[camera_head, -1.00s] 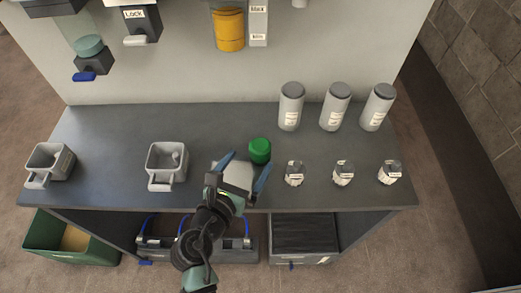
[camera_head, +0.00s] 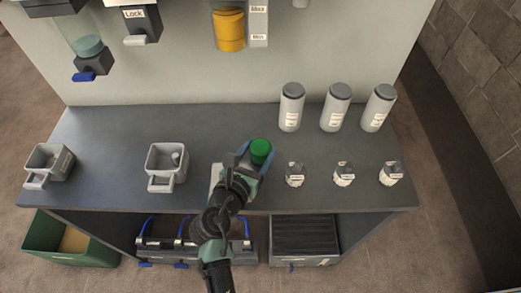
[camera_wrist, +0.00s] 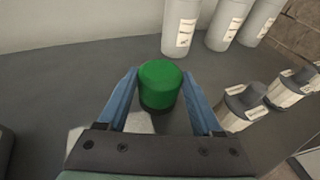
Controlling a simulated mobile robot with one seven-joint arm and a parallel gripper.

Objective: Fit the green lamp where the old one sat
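The green lamp (camera_head: 260,150) stands upright on the dark grey bench (camera_head: 110,145), with a dark band at its base. In the wrist view the green lamp (camera_wrist: 160,84) is between the tips of two blue fingers. In the head view my gripper (camera_head: 256,158) reaches over the bench from the front, and my wrist hides most of the fingers. I cannot make out the old lamp or its seat in these views.
Three grey canisters (camera_head: 336,107) stand behind and right of the lamp. Three small labelled jars (camera_head: 344,174) stand to its right. Two grey bins with handles, one at mid-bench (camera_head: 167,167) and one far left (camera_head: 47,165), stand to the left. Dispensers (camera_head: 229,30) hang above.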

